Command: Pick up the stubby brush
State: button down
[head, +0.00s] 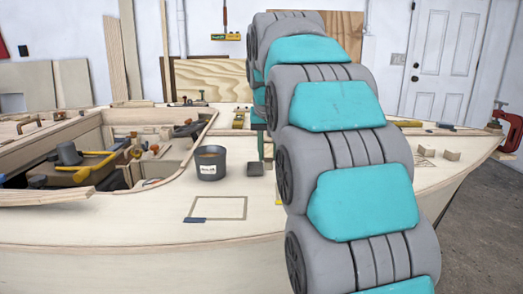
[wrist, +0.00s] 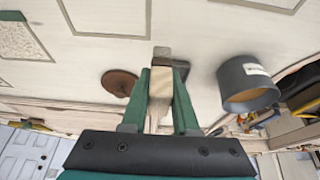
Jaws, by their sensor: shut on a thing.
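In the wrist view my gripper (wrist: 160,82) has its two green fingers closed on a short pale wooden piece with a paler, bristle-like part, which I take as the stubby brush (wrist: 158,97). The brush is between the fingers, partly hidden by them. In the head view my gripper (head: 263,146) shows only as a green sliver beside my arm, over the pale deck, and I cannot make out the brush there.
A small dark block (head: 255,169) sits by the fingertips, with a dark grey pot (head: 210,163) to its left. A brown disc (wrist: 120,82) lies beside the fingers. A rectangular outline (head: 217,208) marks the deck nearer me. The open cockpit (head: 100,150) holds tools.

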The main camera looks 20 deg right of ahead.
jog(key=shift+s+d+r+b, duration=0.1)
jog(key=shift+s+r+b, duration=0.1)
jog(key=shift+s, duration=1.8)
jog(key=shift+s+r+b, duration=0.2)
jog(key=shift+s, duration=1.75)
